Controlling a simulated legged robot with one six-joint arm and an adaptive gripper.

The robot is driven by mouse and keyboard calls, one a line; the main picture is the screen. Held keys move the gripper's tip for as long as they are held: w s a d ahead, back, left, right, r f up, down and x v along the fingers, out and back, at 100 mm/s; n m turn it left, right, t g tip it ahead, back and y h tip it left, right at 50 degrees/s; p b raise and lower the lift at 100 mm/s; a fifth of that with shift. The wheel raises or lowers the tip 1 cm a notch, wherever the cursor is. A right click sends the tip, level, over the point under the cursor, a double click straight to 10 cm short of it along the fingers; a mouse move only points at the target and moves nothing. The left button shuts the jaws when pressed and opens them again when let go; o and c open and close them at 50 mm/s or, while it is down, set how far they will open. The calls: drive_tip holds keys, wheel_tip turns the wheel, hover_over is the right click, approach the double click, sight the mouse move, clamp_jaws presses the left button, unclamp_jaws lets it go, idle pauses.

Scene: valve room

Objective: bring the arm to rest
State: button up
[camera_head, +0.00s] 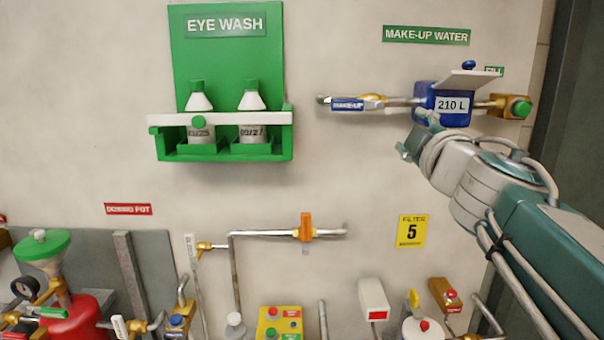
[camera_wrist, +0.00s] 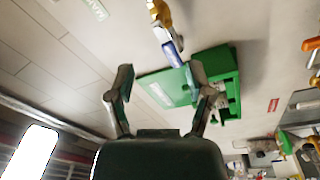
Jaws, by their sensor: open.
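My arm reaches in from the right in the head view, and my gripper (camera_head: 418,136) is at its end, just below and left of the blue meter (camera_head: 452,104) reading 210 L. In the wrist view my gripper (camera_wrist: 160,80) has its two fingers spread apart, with nothing between them. The gap between fingertips and meter is hard to judge in the head view. The green eye wash station (camera_wrist: 210,85) shows behind the right finger in the wrist view.
The eye wash shelf (camera_head: 222,150) holds two bottles left of my gripper. A make-up water pipe (camera_head: 395,102) runs beside the meter. Below are an orange-handled valve (camera_head: 306,227), a yellow filter sign (camera_head: 411,231) and a red dosing pot (camera_head: 72,315).

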drive_tip(key=s+d+f+m+g+h, duration=0.25)
drive_tip(key=s+f+m, duration=0.2)
drive_tip(key=f, duration=0.35)
drive_tip(key=s+d+f+m+g+h, duration=0.2)
drive_tip(key=s+f+m+g+h, duration=0.15)
drive_tip(key=f+m, duration=0.4)
drive_tip(key=s+a+f+m+g+y, duration=0.1)
drive_tip(key=s+a+f+g+y, duration=0.1)
drive_tip(key=s+f, duration=0.4)
drive_tip(key=s+a+f+g+y, duration=0.3)
drive_tip(key=s+f, duration=0.4)
drive_tip(key=f, duration=0.4)
drive_tip(key=a+g, duration=0.1)
drive_tip(key=g, duration=0.1)
drive_tip(key=shift+a+f+m+g, duration=0.3)
drive_tip(key=shift+a+f+m, duration=0.05)
drive_tip(key=shift+m, duration=0.05)
